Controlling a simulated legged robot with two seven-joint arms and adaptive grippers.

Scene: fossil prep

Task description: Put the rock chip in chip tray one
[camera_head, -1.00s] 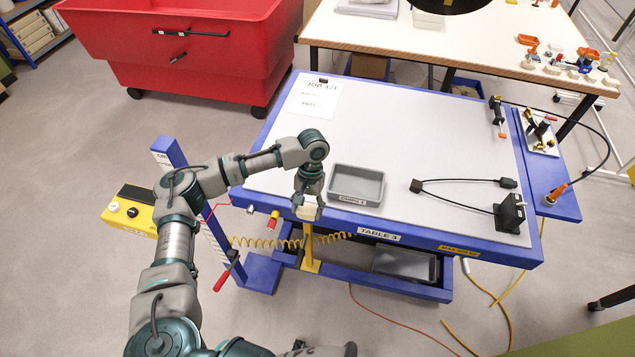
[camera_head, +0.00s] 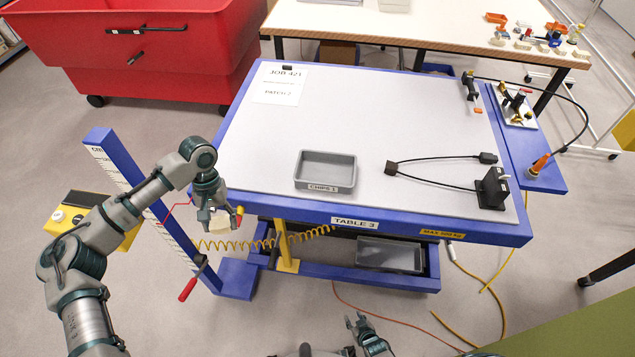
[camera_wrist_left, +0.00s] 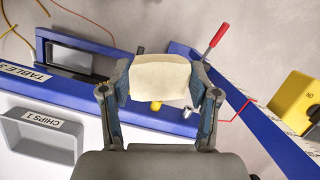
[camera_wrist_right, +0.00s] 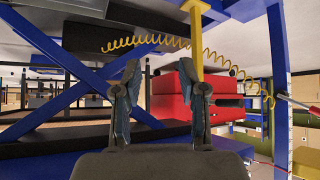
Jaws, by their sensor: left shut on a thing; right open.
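The rock chip (camera_wrist_left: 160,80) is a pale cream block. My left gripper (camera_head: 218,226) is shut on it, with a finger on each side in the left wrist view. In the head view the rock chip (camera_head: 219,221) is just off the left front edge of the table. Chip tray one (camera_head: 325,171), a grey open tray labelled CHIPS 1, stands on the table to the right of my left gripper and looks empty. It also shows at the left of the left wrist view (camera_wrist_left: 40,138). My right gripper (camera_wrist_right: 163,100) is open and empty, low in front of the table.
The blue-edged table (camera_head: 260,150) carries a job sheet (camera_head: 280,85), and a black cabled device (camera_head: 491,188) right of the tray. Another grey tray (camera_head: 391,255) sits on the lower shelf. A scale post (camera_head: 125,170) and yellow box (camera_head: 88,217) stand left. The tabletop's middle is clear.

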